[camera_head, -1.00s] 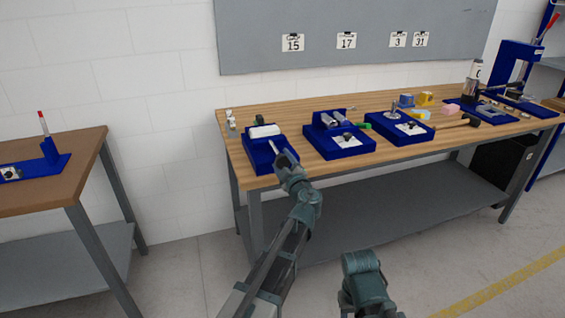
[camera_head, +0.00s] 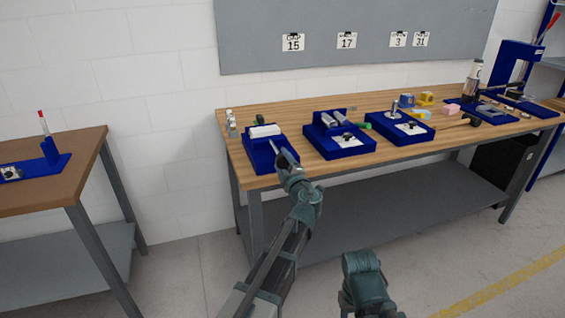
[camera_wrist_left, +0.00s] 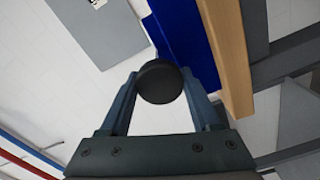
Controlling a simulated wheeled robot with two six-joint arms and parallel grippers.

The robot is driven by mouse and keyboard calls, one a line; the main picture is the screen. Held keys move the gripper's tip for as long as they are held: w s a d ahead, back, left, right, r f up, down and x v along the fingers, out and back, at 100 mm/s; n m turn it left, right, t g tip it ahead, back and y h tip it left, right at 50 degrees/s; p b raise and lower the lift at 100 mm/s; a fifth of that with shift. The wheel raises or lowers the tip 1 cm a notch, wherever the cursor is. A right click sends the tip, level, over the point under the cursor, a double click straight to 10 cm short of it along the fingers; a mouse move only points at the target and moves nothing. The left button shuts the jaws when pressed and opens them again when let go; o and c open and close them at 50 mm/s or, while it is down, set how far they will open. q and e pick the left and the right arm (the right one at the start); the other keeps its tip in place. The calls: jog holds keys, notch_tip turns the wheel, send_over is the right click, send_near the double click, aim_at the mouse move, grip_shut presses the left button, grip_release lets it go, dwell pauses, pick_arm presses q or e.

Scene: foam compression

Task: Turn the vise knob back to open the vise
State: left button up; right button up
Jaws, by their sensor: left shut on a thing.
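The leftmost blue vise (camera_head: 252,153) stands on the near left end of the wooden bench, with a white block (camera_head: 264,131) on it. My left gripper (camera_head: 280,156) is at the front right of this vise. In the left wrist view, a round black knob (camera_wrist_left: 159,82) sits between the two fingers of my left gripper (camera_wrist_left: 158,88), which is shut on it. In the head view the knob is hidden by the gripper.
Beside the vise, two more blue fixtures (camera_head: 340,150) (camera_head: 402,133) stand on the bench (camera_head: 300,173). A blue press (camera_head: 520,65) is at the far right. Small grey items (camera_head: 231,124) lie behind the vise. A second table (camera_head: 40,190) is at the left, with floor between.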

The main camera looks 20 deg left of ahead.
pick_arm(q)
jog(key=o, duration=1.4)
jog(key=shift+c, duration=0.2)
jog(key=v, duration=1.3)
jog(key=shift+s+d, duration=0.25)
jog(key=shift+s, duration=0.1)
